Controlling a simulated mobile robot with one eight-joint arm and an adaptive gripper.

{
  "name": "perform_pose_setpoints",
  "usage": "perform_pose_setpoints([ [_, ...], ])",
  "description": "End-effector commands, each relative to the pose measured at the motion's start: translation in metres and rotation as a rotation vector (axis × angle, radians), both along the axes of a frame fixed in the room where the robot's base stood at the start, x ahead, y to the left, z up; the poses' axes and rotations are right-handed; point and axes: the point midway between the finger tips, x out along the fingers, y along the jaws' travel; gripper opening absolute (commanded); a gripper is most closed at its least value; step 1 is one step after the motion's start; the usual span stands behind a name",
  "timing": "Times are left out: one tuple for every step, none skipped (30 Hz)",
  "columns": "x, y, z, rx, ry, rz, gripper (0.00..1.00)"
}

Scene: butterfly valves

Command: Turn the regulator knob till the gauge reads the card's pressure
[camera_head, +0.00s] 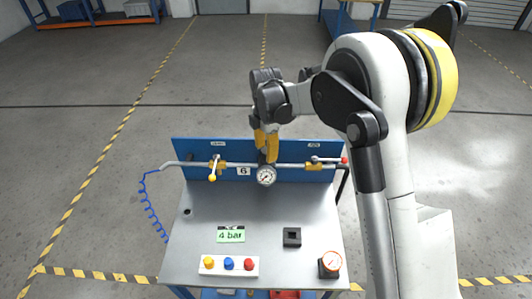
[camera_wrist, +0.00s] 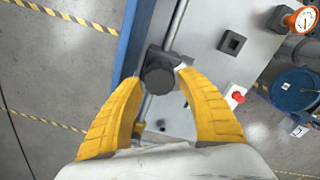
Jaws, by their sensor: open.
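In the head view my gripper (camera_head: 266,150) points down over the regulator, hiding most of the knob. The white-faced gauge (camera_head: 266,176) sits just below the fingers; its needle is too small to read surely. The green card (camera_head: 231,235) on the table reads "4 bar".
The table (camera_head: 200,262) carries a button box (camera_head: 229,265), a black square block (camera_head: 292,237) and an orange dial (camera_head: 331,261). A blue coiled hose (camera_head: 147,205) hangs at left.

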Motion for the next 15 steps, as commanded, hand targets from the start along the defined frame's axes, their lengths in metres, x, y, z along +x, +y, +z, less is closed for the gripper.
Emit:
perform_pose_setpoints([
  [0.0,0.0,-0.0045,0.0,0.0,0.0,0.46],
  [0.0,-0.0001,-0.0062,0.0,0.0,0.0,0.46],
  [0.0001,0.0,-0.0077,0.0,0.0,0.0,0.46],
  [0.0001,0.0,-0.0084,0.0,0.0,0.0,0.46],
  [0.0001,0.0,-0.0089,0.0,0.0,0.0,0.46],
  [0.0001,0.0,-0.0091,0.0,0.0,0.0,0.46],
  [0.0001,0.0,-0.0091,0.0,0.0,0.0,0.46],
  [0.0,-0.0001,-0.0091,0.0,0.0,-0.001,0.46],
  [0.0,-0.0001,-0.0089,0.0,0.0,-0.001,0.46],
  [0.0,-0.0001,-0.0089,0.0,0.0,-0.001,0.46],
  [0.0,-0.0001,-0.0089,0.0,0.0,-0.001,0.46],
  [0.0,-0.0001,-0.0088,0.0,0.0,-0.001,0.41],
  [0.0,-0.0001,-0.0088,0.0,0.0,-0.001,0.32],
  [0.0,-0.0001,-0.0088,0.0,0.0,-0.001,0.23],
  [0.0,-0.0001,-0.0088,0.0,0.0,-0.001,0.11],
])
